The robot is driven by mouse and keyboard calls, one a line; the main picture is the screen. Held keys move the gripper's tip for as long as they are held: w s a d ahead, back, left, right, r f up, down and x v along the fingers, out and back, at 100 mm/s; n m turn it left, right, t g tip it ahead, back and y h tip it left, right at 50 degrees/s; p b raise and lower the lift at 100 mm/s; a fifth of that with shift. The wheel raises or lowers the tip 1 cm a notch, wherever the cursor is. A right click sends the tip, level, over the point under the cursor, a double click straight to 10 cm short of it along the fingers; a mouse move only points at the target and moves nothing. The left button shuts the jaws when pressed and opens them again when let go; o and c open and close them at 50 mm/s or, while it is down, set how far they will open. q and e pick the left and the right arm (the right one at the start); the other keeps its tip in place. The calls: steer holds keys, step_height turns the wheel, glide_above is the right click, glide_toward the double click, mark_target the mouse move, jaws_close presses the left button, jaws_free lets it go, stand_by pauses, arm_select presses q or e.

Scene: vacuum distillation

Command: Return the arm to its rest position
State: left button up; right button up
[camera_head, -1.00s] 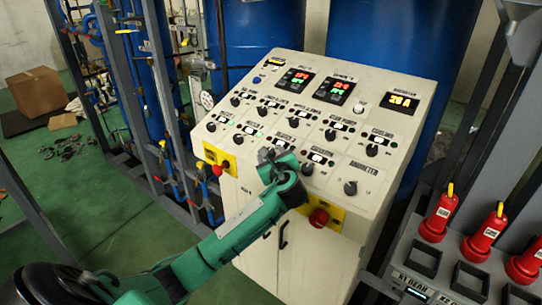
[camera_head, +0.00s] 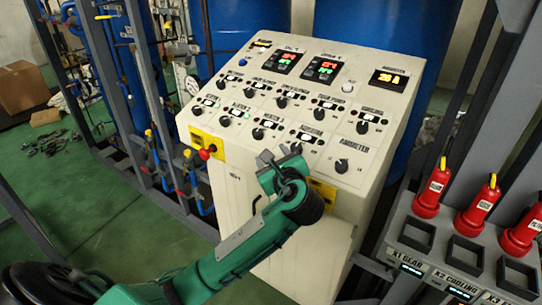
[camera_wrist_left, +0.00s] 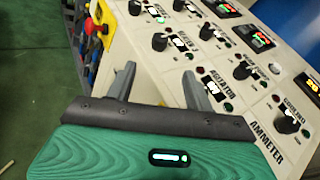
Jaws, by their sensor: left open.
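My left arm, green with a dark wrist, reaches in from the lower left in the head view. Its left gripper (camera_head: 278,166) is in front of the lower face of the white control panel (camera_head: 345,190). In the left wrist view the two grey fingers of the gripper (camera_wrist_left: 160,88) stand apart with nothing between them. The panel's knobs and labels lie beyond the fingers, and I see no contact. My right gripper is not in view.
Blue tanks (camera_head: 250,30) rise behind the panel. A pipe frame (camera_head: 140,90) stands to the left.

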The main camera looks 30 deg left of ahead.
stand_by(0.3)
arm_select(q)
steer(key=s+d+f+n+g+h, duration=0.2)
steer(key=s+f+n+h, duration=0.15)
steer(key=s+f, duration=0.4)
steer(key=s+d+f+n+g+h, duration=0.1)
steer(key=s+f+n+h, duration=0.3)
steer(key=f, duration=0.6)
steer(key=s+d+f+n+g+h, duration=0.2)
steer(key=s+f+n, duration=0.3)
steer(key=s, duration=0.5)
steer(key=s+d+f+n+g+h, duration=0.2)
steer(key=s+d+f+n+h, duration=0.15)
steer(key=s+n, duration=0.5)
step_height(320, 180, down, 31)
steer(key=s+g+y, duration=0.1)
steer(key=g, duration=0.1)
steer(key=s+a+f, duration=0.2)
steer(key=s+f, duration=0.7)
steer(key=f, duration=0.1)
steer(key=s+a+f+g, duration=0.1)
steer(key=s+a+f, duration=0.1)
steer(key=s+f, duration=0.8)
steer(key=shift+s+m, duration=0.3)
steer(key=shift+m, duration=0.1)
